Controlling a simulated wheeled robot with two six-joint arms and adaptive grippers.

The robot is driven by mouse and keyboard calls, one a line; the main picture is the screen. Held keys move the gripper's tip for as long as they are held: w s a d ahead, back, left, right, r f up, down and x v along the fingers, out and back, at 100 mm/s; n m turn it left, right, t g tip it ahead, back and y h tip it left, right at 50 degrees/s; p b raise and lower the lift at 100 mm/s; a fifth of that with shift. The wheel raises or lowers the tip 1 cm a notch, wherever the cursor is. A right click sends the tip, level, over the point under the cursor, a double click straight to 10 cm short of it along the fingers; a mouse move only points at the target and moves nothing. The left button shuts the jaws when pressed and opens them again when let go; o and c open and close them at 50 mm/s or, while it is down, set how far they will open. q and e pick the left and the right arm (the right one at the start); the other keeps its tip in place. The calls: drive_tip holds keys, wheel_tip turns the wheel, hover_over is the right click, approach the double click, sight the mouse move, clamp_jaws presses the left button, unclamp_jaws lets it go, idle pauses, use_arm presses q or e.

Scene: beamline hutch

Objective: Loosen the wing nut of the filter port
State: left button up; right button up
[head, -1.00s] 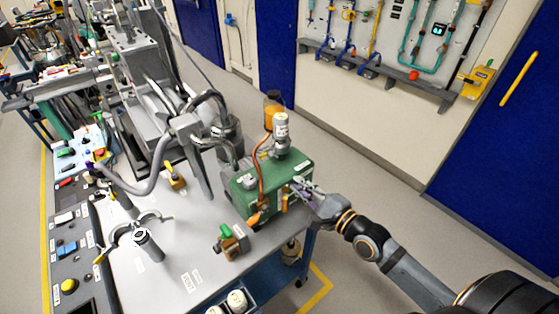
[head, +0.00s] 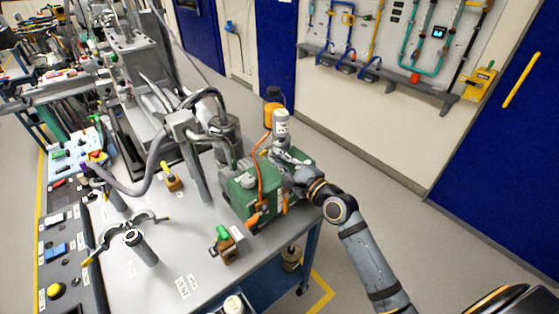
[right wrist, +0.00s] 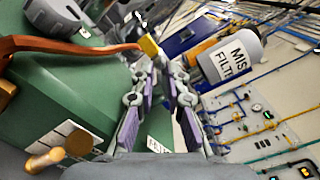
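The green pump box (head: 243,200) stands at the right end of the bench, with a white mist filter canister (head: 281,122) upright on top. The canister also shows in the right wrist view (right wrist: 232,58), labelled "MIS… FILT…". My right gripper (head: 283,166) is at the box's upper right, just below the canister. I cannot make out the wing nut. My left gripper is not in view.
A brass-coloured knob (right wrist: 45,160) sticks out from the green box. A small block with a green knob (head: 228,244) and a dark cylinder (head: 140,248) stand on the grey bench (head: 165,275).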

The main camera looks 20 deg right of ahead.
clamp_jaws()
